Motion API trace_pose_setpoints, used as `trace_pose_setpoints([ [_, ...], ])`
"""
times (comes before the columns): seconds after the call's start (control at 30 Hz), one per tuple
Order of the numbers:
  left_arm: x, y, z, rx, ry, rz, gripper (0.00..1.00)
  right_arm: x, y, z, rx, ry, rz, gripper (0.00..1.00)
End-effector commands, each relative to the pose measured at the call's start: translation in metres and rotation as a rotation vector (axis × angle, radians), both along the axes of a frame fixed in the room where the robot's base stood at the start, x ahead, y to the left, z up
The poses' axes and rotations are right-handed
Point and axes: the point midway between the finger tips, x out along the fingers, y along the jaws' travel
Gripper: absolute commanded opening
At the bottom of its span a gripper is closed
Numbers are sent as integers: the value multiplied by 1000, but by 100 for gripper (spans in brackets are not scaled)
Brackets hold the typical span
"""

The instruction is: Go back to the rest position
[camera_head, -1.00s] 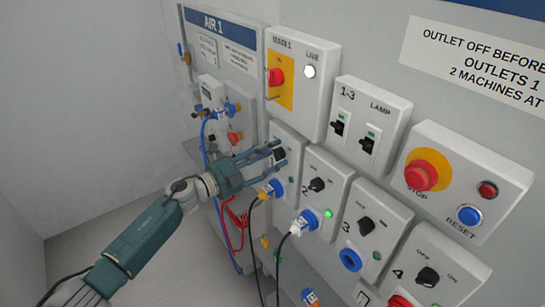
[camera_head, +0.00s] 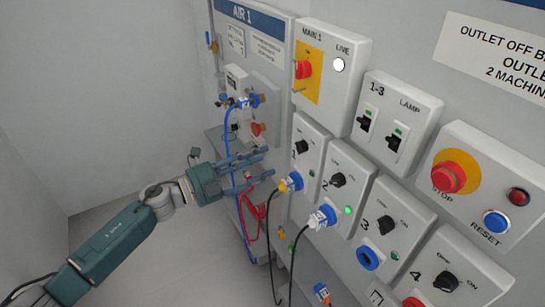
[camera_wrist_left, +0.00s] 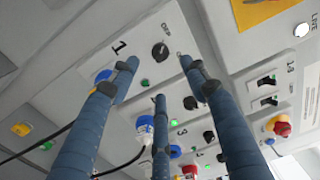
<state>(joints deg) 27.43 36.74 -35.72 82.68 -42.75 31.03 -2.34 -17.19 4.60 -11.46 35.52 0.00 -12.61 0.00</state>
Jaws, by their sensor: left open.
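My left gripper (camera_head: 262,165) is open and empty, left of the outlet 1 panel in the head view. Its blue-grey fingers are spread apart and stand clear of the black outlet 1 knob (camera_head: 302,147). In the left wrist view the open fingers (camera_wrist_left: 159,72) point toward the panel, and the knob (camera_wrist_left: 160,51) shows between two fingertips without being held. A yellow-and-blue plug (camera_head: 291,183) sits in outlet 1 and a white-and-blue plug (camera_head: 322,217) in outlet 2. My right gripper is in neither view.
The AIR 1 board (camera_head: 255,50) with a blue hose stands behind the gripper. Red cable (camera_head: 250,205) hangs below it. Black cables (camera_head: 272,245) hang from the plugs. A red stop button (camera_head: 449,177) is at right. The grey floor at lower left is open.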

Motion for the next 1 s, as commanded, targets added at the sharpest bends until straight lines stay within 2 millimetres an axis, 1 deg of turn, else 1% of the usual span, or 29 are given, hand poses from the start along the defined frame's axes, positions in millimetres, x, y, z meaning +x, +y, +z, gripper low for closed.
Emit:
trace_pose_setpoints([
  [0.13,-4,5,0,-1,1,-1,46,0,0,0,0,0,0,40],
  [0.53,-4,5,0,-1,1,0,46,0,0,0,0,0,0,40],
  [0.6,-2,7,-5,-9,12,10,46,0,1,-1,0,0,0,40],
  [0.67,1,11,-17,-30,42,39,46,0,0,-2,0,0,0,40],
  [0.77,11,29,-60,-100,147,137,46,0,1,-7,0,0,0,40],
  [0.87,16,56,-125,-189,295,280,46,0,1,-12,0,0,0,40],
  [0.9,15,68,-153,-223,357,341,46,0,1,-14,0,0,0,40],
  [0.97,10,85,-196,-269,449,430,46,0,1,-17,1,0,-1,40],
  [1.0,3,95,-225,-294,507,486,46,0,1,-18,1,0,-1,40],
])
